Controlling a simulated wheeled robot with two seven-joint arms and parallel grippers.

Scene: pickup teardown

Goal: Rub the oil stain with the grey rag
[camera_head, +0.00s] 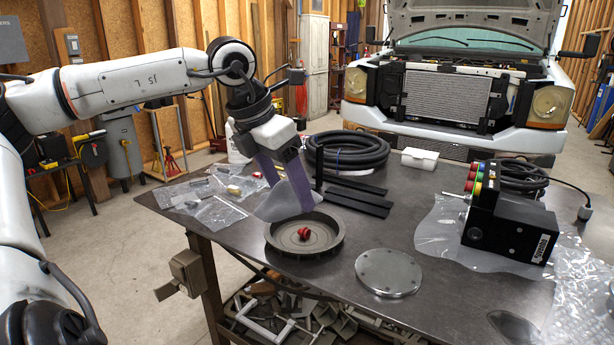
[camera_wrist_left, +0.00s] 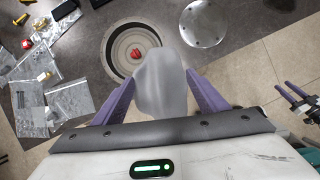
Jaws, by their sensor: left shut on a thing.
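My left gripper (camera_head: 288,197) is shut on the grey rag (camera_head: 276,207), which hangs between its purple fingers above the table (camera_head: 405,222), just behind the round pan. The rag also shows in the left wrist view (camera_wrist_left: 161,84), beside the pan's rim. I cannot tell whether the rag touches the table.
The round pan (camera_head: 335,245) holds a red part (camera_head: 304,233). A metal disc (camera_head: 388,272) lies to its right. Plastic bags (camera_head: 213,207), black strips (camera_head: 358,204) and a coiled hose (camera_head: 347,152) lie around. A black box (camera_head: 508,228) stands at right.

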